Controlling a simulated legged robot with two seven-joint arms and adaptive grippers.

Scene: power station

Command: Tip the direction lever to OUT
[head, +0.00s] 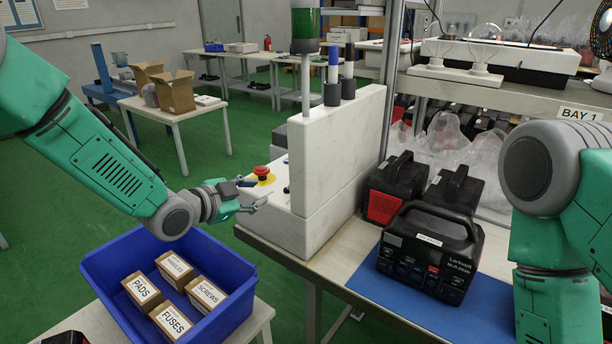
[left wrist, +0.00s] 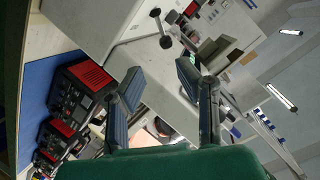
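My left gripper (head: 254,193) is open and empty, in front of a white control box (head: 318,160) with a red mushroom button (head: 262,171). In the left wrist view its fingers (left wrist: 159,72) stand apart with nothing between them. A short bar with dark round ends (left wrist: 161,28) shows beyond the fingertips, near the pale box; it looks like a lever, apart from the fingers. I cannot tell which is the direction lever, and no OUT mark can be read. My right arm shows at the right edge, but its gripper is out of the picture.
A blue bin (head: 104,268) with several labelled boxes stands below my left arm. Black power units (head: 432,252) sit on a blue mat (head: 362,284) right of the box. A post with a green cylinder (head: 305,28) rises behind the button.

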